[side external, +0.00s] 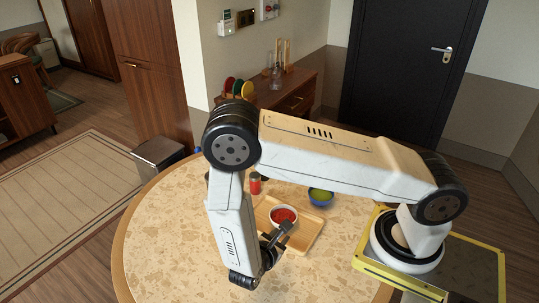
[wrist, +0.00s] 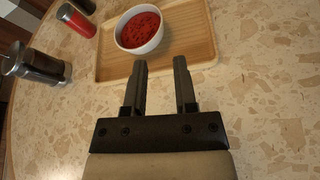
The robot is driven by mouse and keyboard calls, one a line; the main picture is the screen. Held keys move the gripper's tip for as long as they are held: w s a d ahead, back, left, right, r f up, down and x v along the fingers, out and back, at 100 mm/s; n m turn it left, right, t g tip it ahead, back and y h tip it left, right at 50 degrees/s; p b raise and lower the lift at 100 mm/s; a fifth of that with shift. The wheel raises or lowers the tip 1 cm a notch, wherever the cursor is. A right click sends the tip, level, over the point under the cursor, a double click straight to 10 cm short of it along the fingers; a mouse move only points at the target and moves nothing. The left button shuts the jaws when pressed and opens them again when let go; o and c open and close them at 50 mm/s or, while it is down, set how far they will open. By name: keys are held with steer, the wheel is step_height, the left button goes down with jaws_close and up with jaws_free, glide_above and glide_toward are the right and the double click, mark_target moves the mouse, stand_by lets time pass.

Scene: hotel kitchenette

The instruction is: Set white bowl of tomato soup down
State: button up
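The white bowl (wrist: 152,47) holds red tomato soup and stands upright on the wooden tray (wrist: 195,42). In the side external view the bowl (side external: 284,223) is on the left part of the tray (side external: 308,231). My gripper (wrist: 160,62) is open, with a clear gap between its two fingers and nothing between them. In the wrist view its fingertips point at the bowl's near side, just short of it. In the side external view my gripper (side external: 279,236) is low beside the bowl, and its fingers partly overlap the tray there.
A blue bowl with green contents (side external: 321,195) is behind the tray. A red can (wrist: 77,20) and a dark jar with a metal lid (wrist: 38,64) stand left of the tray. The speckled round table (side external: 175,240) is bare at left and front.

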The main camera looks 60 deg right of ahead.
step_height(320, 180, up, 19)
steer(key=m+t+y, duration=0.1)
steer(key=m+y, duration=1.2)
steer(key=m, duration=0.3)
steer(key=shift+w+a+y, duration=0.25)
steer(key=shift+w+y, duration=0.05)
